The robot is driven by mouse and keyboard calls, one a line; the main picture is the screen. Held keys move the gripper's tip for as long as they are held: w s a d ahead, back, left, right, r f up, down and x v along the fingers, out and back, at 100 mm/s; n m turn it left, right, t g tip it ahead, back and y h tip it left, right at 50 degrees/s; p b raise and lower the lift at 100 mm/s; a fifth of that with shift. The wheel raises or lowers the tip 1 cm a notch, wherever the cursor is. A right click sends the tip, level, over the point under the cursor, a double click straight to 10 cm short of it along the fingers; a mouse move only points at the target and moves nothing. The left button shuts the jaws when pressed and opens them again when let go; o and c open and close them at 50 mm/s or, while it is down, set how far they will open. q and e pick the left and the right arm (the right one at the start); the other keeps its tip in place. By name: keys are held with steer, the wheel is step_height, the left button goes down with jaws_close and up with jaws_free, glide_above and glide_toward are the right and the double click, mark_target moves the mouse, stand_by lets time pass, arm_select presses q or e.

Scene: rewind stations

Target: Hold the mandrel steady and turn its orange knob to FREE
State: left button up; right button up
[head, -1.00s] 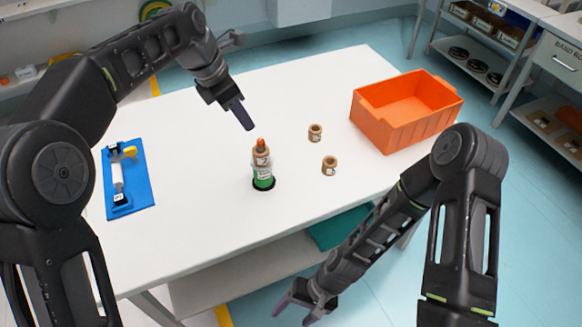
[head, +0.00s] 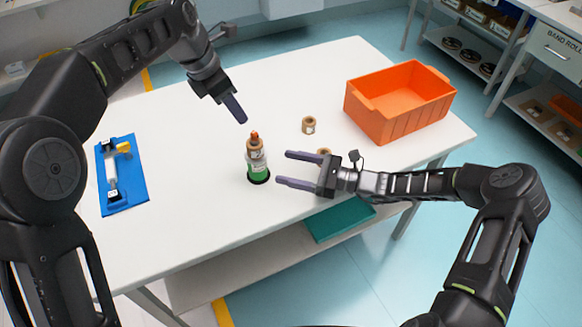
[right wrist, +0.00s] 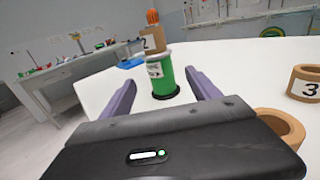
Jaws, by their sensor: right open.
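The mandrel (head: 258,172) stands upright on the white table, green at its lower part, with a brown roll around its upper part and the orange knob (head: 254,134) on top. In the right wrist view the green mandrel body (right wrist: 167,78) stands beyond and between my fingers, with the orange knob (right wrist: 152,17) above. My right gripper (head: 281,168) is open, its fingers pointing at the mandrel from the right, apart from it. My left gripper (head: 241,119) hangs above and just behind the knob, not touching it; its fingers look close together and I cannot tell if they are shut.
A brown roll (head: 309,125) stands right of the mandrel; another roll (head: 323,152) is partly hidden behind my right gripper. An orange bin (head: 385,125) sits at the table's right. A blue board (head: 129,195) with a yellow-handled device lies at the left.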

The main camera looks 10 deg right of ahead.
mark_target(263, 163)
stand_by(0.3)
steer(key=shift+x, duration=3.95)
jaws_close()
